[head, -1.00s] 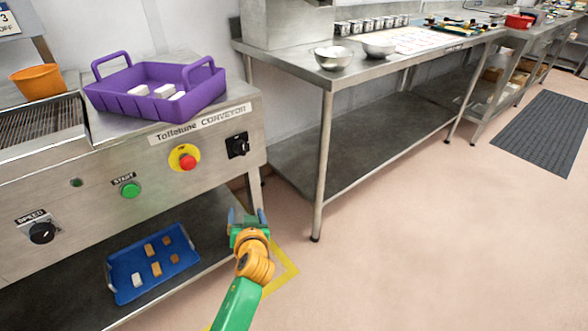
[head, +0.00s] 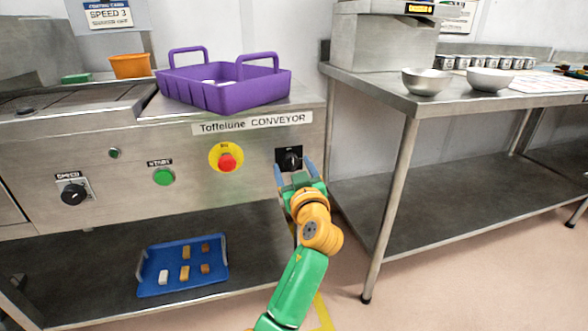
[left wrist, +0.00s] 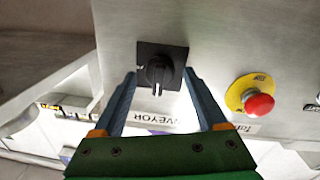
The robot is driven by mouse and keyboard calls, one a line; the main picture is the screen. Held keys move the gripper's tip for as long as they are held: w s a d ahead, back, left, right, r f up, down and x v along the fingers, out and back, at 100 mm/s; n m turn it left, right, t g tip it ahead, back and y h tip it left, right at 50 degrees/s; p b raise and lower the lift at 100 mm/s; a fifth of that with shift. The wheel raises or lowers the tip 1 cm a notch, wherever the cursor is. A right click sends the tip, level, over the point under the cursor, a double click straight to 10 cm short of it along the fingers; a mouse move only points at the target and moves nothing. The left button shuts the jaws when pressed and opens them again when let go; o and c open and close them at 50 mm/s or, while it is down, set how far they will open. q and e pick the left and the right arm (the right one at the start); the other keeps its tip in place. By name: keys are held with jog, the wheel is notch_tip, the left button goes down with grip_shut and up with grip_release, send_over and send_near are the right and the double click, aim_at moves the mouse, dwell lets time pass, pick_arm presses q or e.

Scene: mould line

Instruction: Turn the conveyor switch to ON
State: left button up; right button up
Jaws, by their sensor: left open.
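The conveyor switch (head: 290,159) is a black rotary knob on a black square plate at the right end of the steel conveyor panel (head: 130,185). In the left wrist view the knob (left wrist: 159,72) sits between the two blue fingers. My left gripper (head: 294,168) is open in front of the switch, one finger on each side, and holds nothing. In the left wrist view the fingertips (left wrist: 160,76) reach about as far as the switch plate; I cannot tell whether they touch it. The switch's position marking is too small to read. My right gripper is not in view.
A red emergency button (head: 227,162) on a yellow disc is left of the switch, then a green start button (head: 164,177) and a speed knob (head: 74,194). A purple basket (head: 240,97) stands on top. A steel table (head: 400,100) stands to the right.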

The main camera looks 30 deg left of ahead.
pick_arm(q)
jog(key=shift+c, duration=0.2)
grip_shut()
